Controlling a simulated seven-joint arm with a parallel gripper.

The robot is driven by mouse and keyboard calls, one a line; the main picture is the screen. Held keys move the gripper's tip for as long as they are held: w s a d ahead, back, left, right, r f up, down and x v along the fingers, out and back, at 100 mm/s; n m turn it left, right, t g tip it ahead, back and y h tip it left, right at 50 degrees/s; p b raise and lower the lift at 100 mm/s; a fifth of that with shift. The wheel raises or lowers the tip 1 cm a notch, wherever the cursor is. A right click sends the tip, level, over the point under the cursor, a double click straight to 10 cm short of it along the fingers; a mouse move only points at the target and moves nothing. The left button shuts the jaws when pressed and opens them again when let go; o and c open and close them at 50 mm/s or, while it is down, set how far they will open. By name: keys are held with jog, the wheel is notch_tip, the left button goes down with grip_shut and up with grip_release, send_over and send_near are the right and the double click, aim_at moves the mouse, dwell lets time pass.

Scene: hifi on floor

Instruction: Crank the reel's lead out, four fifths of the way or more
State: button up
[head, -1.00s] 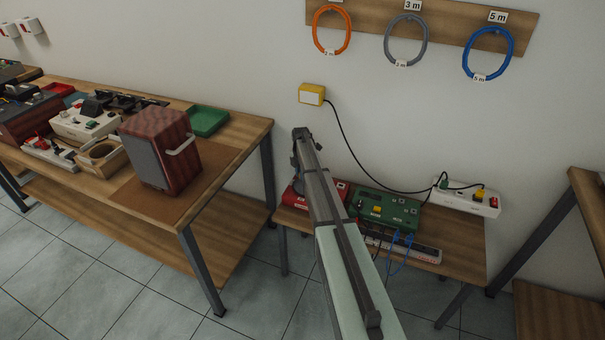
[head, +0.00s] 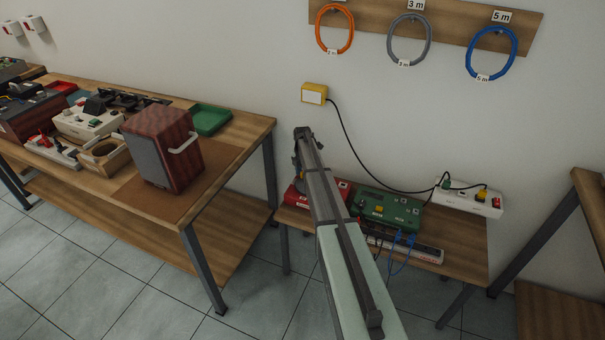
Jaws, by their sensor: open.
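No reel or crank can be made out for certain. A dark red box (head: 163,150) with a pale handle (head: 184,143) on its right side stands on the left bench. A yellow box (head: 314,94) is on the wall, and a black lead (head: 357,160) runs from it down to a white power strip (head: 469,198). My arm reaches from the bottom towards the small low table, and my gripper (head: 297,158) is at its far end, small and dark. It is open, though its fingers are hard to make out. It is near a red device (head: 300,194) that the arm partly covers.
The left bench (head: 225,165) holds a green tray (head: 211,120) and several devices. Orange, grey and blue coils hang on a wall board (head: 450,25). Floor between the tables is clear.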

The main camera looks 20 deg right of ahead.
notch_tip(320, 180, up, 14)
dwell(0.7)
jog(key=shift+f, duration=0.1)
dwell(0.3)
